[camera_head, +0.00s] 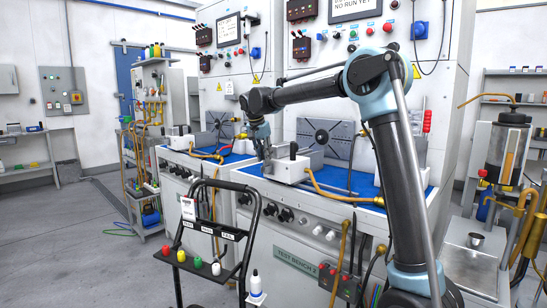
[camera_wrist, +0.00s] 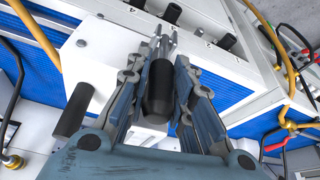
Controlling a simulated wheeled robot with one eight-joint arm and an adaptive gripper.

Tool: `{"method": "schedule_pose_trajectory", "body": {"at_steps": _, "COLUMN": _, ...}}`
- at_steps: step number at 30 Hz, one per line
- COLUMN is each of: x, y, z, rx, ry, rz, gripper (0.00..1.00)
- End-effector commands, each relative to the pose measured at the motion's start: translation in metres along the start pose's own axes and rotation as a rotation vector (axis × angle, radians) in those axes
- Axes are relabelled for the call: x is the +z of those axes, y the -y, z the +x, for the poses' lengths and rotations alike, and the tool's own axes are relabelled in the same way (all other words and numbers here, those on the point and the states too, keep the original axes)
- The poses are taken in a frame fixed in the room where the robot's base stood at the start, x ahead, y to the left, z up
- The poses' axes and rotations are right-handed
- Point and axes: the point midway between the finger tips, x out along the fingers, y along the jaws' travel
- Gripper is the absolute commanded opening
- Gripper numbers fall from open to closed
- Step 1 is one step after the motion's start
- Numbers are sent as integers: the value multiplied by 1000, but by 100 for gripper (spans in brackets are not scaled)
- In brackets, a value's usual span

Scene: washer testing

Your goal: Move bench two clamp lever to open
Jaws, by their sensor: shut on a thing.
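Test bench two (camera_head: 296,262) stands in the middle of the head view, with a white clamp block (camera_head: 291,170) on its blue top. My gripper (camera_head: 265,152) reaches down at the block's left side. In the wrist view my gripper's fingers (camera_wrist: 162,70) close around the black clamp lever grip (camera_wrist: 158,92), with one finger on each side. In the head view the fingers mostly hide this lever. A second black handle (camera_wrist: 72,116) stands on the white block beside the gripper; it also shows in the head view (camera_head: 293,151).
A yellow hose (camera_head: 335,192) runs right from the block across the blue mat (camera_head: 335,178). A black trolley (camera_head: 230,232) with colored bottles stands in front of the bench. A neighbouring bench (camera_head: 190,166) stands to the left. Open floor (camera_head: 65,245) lies farther left.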

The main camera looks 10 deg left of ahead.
Motion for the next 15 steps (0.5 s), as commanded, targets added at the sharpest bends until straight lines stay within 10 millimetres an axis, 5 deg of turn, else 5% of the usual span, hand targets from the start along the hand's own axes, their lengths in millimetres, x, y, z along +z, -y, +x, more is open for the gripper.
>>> {"method": "schedule_pose_trajectory", "body": {"at_steps": 14, "x": 1, "y": 6, "z": -1, "rx": -9, "ry": 5, "rz": -5, "gripper": 0}}
{"method": "schedule_pose_trajectory", "body": {"at_steps": 15, "x": 1, "y": 6, "z": -1, "rx": -9, "ry": 4, "rz": -5, "gripper": 26}}
